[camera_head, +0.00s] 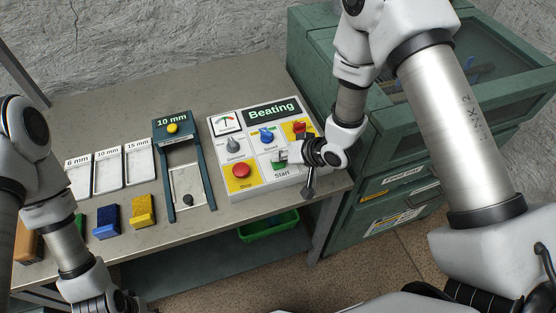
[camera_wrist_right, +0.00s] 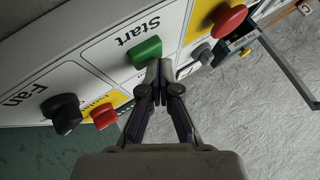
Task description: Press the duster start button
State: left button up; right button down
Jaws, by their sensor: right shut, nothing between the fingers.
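The control panel (camera_head: 259,188), headed "Beating", lies on the grey bench. Its green start button (camera_head: 281,166), labelled "Start", is partly hidden by my right gripper (camera_head: 284,155). In the right wrist view the green start button (camera_wrist_right: 146,52) shows just past the fingertips of my right gripper (camera_wrist_right: 160,69). The fingers are together and empty, with the tips close to the button's lower right edge. I cannot tell whether they touch it. My left arm is at the lower left; its gripper's fingers are not seen.
A red stop button (camera_head: 242,170), a blue speed knob (camera_head: 267,136) and a grey knob (camera_head: 233,146) sit on the same panel. In the right wrist view, a black fan knob (camera_wrist_right: 62,112) and a small red control (camera_wrist_right: 103,116) are nearby. A green cabinet (camera_head: 310,75) stands right of the bench.

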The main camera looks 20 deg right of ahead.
aim_at(280, 163)
dwell(0.3)
jog(key=shift+r+p, duration=0.85)
notch_tip(280, 163, up, 5)
jog(key=p, duration=0.4)
jog(key=shift+r, duration=0.1)
dwell(0.5)
